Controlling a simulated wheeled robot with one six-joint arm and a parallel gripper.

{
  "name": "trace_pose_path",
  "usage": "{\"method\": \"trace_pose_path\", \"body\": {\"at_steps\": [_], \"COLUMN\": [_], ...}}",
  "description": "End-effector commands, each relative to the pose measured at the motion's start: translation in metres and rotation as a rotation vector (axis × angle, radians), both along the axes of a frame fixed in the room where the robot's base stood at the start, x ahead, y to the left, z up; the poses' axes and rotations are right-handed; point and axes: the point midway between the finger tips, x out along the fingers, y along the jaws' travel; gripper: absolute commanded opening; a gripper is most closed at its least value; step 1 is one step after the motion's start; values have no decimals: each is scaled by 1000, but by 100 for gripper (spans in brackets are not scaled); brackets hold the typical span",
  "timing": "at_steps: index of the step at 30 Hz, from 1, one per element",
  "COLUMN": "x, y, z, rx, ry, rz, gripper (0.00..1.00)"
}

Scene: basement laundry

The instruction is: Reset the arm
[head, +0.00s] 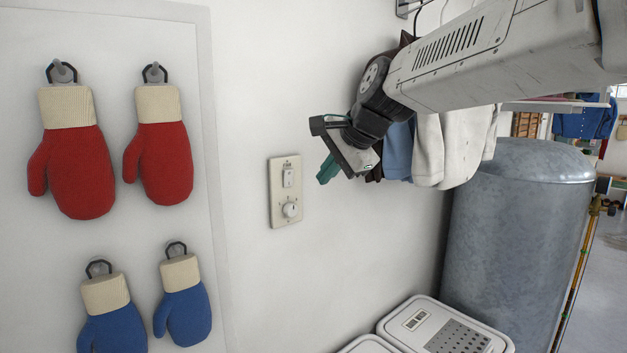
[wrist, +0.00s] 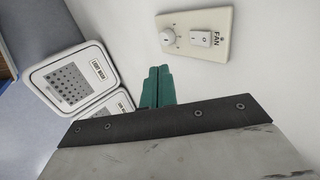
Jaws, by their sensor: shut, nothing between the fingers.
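My gripper (head: 328,170) is in the head view, near the white wall, just right of a cream wall plate. Its green fingers are closed together and hold nothing. In the wrist view my gripper (wrist: 159,75) shows with its two green fingers side by side. My arm reaches in from the upper right of the head view. The plate (head: 286,191) carries a rocker switch and a round knob. In the wrist view the plate (wrist: 196,34) lies beyond the fingertips, marked FAN. The fingers appear apart from it.
Red mittens (head: 75,165) and blue mittens (head: 187,310) hang on a panel at the left. Clothes (head: 447,145) hang behind my arm. A grey metal tank (head: 515,240) stands at the right. White lidded bins (head: 436,326) stand below. The wall between plate and bins is clear.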

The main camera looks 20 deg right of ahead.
Motion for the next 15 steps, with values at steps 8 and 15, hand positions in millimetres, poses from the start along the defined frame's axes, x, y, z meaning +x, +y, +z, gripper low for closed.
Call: {"method": "trace_pose_path", "body": {"at_steps": [8, 15], "x": [-19, -28], "y": [-7, -8], "z": [11, -1], "rx": [0, -91], "ry": [3, 25], "rz": [-1, 112], "gripper": [0, 0]}}
